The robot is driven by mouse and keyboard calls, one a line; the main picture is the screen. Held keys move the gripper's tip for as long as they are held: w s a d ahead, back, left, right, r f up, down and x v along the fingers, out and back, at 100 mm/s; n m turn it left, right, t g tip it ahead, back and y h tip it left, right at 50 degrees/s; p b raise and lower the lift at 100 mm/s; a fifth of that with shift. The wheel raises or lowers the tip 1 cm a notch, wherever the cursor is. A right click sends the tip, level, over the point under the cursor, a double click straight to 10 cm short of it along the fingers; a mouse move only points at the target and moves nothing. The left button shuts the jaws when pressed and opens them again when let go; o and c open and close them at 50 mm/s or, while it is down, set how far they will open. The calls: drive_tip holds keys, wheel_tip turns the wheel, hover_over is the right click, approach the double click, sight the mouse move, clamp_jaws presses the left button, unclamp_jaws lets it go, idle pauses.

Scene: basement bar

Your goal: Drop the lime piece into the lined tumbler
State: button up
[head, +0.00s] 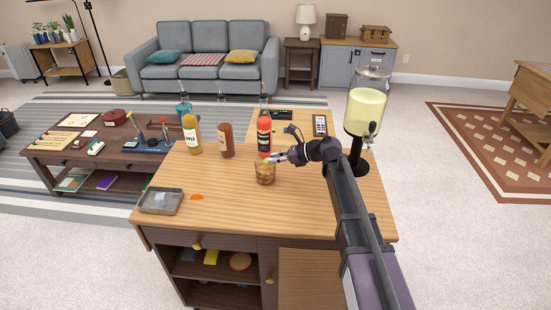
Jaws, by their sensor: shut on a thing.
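The tumbler (265,175) is a short glass with amber-brown contents, standing near the middle of the wooden counter top. My gripper (270,160) comes in from the right, just above the tumbler's rim. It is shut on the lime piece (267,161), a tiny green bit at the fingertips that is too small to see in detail. Whether the piece is fully inside the rim's outline cannot be told from this view.
Behind the tumbler stand a red bottle (264,132), a brown bottle (227,140) and a yellow bottle (192,134). A drink dispenser (366,108) stands at right. The counter's front (250,215) is clear.

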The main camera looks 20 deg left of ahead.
drive_tip(key=shift+f, duration=0.1)
idle(0.3)
drive_tip(key=o, duration=0.8)
